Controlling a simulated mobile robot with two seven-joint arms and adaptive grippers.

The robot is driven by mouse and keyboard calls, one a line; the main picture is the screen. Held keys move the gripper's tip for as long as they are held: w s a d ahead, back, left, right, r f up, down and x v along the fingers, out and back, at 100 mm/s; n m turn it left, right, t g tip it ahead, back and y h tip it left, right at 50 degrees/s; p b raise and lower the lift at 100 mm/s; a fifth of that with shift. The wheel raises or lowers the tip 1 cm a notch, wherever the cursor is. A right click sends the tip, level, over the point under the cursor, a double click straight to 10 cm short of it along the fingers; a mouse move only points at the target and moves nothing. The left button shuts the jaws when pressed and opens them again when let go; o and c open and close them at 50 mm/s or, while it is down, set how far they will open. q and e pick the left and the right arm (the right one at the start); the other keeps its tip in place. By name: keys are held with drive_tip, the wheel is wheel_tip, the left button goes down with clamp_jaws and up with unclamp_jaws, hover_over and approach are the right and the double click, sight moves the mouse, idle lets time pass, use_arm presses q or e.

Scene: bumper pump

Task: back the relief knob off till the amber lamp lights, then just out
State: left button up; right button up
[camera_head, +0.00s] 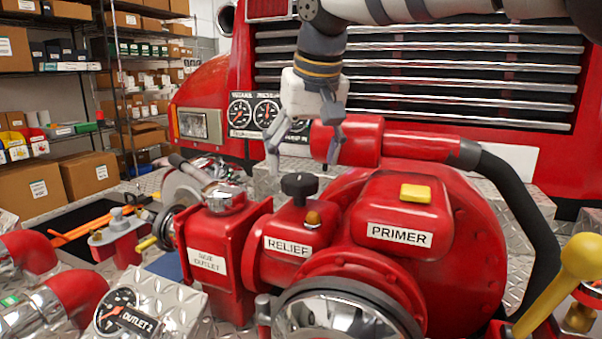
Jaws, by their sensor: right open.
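The relief knob (299,187) is a black lobed knob on top of the red block labelled RELIEF (288,247). The small amber lamp (313,218) sits on the same block, just in front and right of the knob; it looks dull orange-brown, with no clear glow. My right gripper (304,148) points down above the knob, its grey fingers spread apart, with nothing between them. It appears clear of the knob, though the exact gap is hard to judge. My left gripper is not in view.
The red PRIMER housing (400,210) with a yellow button is right of the knob. The side outlet (215,255) is to the left. A yellow-handled lever (560,285) rises at lower right. Gauges (266,112) are behind.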

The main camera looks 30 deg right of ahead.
sight(301, 177)
drive_tip(key=shift+x, duration=2.1)
drive_tip(key=shift+w, duration=0.1)
drive_tip(key=c, duration=1.2)
drive_tip(key=shift+o, duration=0.2)
drive_tip(key=shift+d+n+y, duration=0.15)
drive_tip(key=shift+n+y, duration=0.45)
drive_tip(key=shift+n, duration=1.2)
drive_tip(key=o, duration=1.2)
drive_tip(key=shift+c, duration=0.2)
